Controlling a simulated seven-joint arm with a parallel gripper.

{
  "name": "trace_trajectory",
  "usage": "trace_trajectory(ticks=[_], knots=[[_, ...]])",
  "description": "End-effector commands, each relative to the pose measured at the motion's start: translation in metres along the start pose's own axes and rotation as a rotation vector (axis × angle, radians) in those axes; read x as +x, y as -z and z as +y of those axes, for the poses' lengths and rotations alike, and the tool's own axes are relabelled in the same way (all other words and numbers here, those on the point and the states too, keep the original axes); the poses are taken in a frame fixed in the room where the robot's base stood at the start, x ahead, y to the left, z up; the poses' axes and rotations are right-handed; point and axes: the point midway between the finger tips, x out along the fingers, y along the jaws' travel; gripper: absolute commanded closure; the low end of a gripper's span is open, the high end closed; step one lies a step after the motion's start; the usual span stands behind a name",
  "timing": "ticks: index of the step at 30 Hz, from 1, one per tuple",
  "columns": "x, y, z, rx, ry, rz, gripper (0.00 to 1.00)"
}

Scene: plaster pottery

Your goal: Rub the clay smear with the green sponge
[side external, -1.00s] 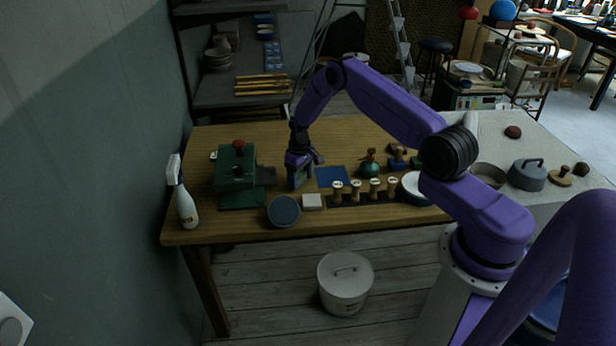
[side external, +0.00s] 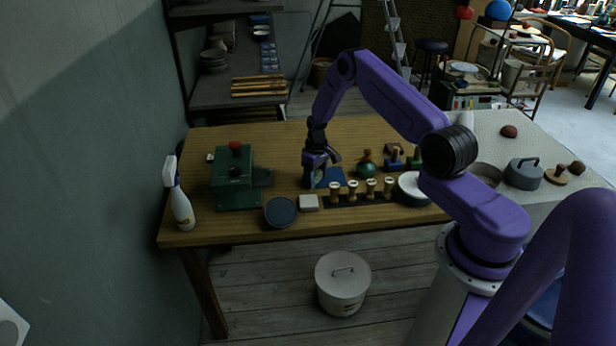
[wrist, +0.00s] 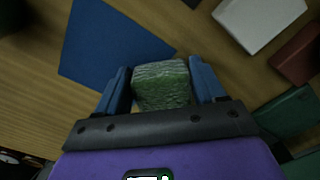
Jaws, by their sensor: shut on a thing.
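The green sponge (wrist: 161,86) is gripped between the two blue fingers of my gripper (wrist: 162,92), with a pale, streaked face showing in the wrist view. In the side view my gripper (side external: 316,182) points down close to the tabletop, at the left edge of the blue mat (side external: 331,176). The mat (wrist: 105,45) lies left of the sponge in the wrist view. I cannot make out the clay smear in either view. I cannot tell whether the sponge touches the table.
A green machine with a red knob (side external: 234,180) stands left of my gripper. A white block (side external: 308,202) and a round dark dish (side external: 280,212) lie in front. Several wooden-handled stamps (side external: 353,190) stand front right, a green bulbous pot (side external: 366,164) behind them. A spray bottle (side external: 181,205) stands far left.

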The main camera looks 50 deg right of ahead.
Motion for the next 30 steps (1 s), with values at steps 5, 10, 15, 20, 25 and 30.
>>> trace_trajectory(ticks=[5, 10, 15, 20, 25, 30], knots=[[0.001, 0.007, -0.008, -0.001, 0.000, -0.001, 0.55], [0.001, 0.018, -0.019, -0.002, 0.000, 0.000, 0.55], [0.001, 0.029, -0.030, -0.002, 0.000, 0.000, 0.55], [0.001, 0.040, -0.040, -0.001, 0.000, 0.001, 0.55], [0.001, 0.051, -0.051, -0.002, 0.000, 0.001, 0.55], [-0.022, 0.053, -0.052, 0.001, -0.001, 0.003, 0.55]])
